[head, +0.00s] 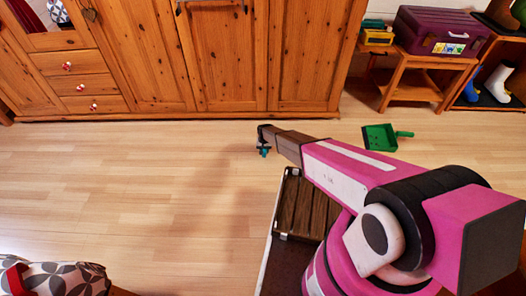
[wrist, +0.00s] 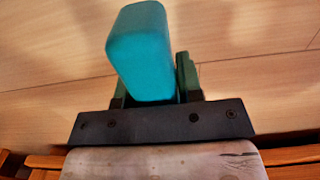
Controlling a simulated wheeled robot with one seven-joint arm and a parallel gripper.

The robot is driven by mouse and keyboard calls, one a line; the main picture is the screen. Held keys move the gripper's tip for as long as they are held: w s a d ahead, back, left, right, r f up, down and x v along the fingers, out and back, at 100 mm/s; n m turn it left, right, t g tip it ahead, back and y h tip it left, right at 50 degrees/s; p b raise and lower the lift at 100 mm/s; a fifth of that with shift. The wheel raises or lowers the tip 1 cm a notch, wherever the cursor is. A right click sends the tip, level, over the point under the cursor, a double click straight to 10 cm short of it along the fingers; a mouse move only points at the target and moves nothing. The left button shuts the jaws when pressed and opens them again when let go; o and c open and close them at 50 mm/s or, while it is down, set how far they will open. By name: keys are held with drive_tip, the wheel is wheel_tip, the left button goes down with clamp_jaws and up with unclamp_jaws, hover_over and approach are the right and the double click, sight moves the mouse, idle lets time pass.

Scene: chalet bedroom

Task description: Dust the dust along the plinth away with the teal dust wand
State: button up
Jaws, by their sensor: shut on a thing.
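My gripper (head: 263,142) is low over the floor in front of the wooden wardrobe and is shut on the teal dust wand (head: 264,153). In the wrist view the teal block-like end of the wand (wrist: 143,55) stands up between the dark green fingers. The rest of the wand is hidden. The plinth (head: 180,117) runs along the foot of the wardrobe, a little beyond the gripper. I cannot make out any dust along it.
A green dustpan (head: 380,138) lies on the floor to the right of my gripper. A small wooden table (head: 422,62) with a purple box (head: 440,30) stands at the back right, beside a boot rack (head: 500,105). A patterned cushioned thing (head: 55,280) is at bottom left. The floor left of the gripper is clear.

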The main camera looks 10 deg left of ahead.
drive_tip(key=shift+s+a+f, duration=0.1)
drive_tip(key=shift+s+a, duration=0.1)
drive_tip(key=shift+a, duration=0.7)
drive_tip(key=shift+s+a, duration=0.2)
drive_tip(key=shift+a, duration=0.7)
drive_tip(key=shift+w+d, duration=0.25)
drive_tip(key=shift+d, duration=0.75)
drive_tip(key=shift+w+d, duration=0.2)
drive_tip(key=shift+d, duration=0.8)
drive_tip(key=shift+r, duration=0.4)
drive_tip(key=shift+s, duration=0.1)
drive_tip(key=shift+s+d, duration=0.55)
drive_tip(key=shift+s, duration=1.7)
drive_tip(key=shift+s+d, duration=0.5)
drive_tip(key=shift+s, duration=1.7)
drive_tip(key=shift+s+d, duration=0.55)
drive_tip(key=shift+s, duration=1.7)
wheel_tip(320, 180, up, 5)
drive_tip(key=shift+a, duration=0.1)
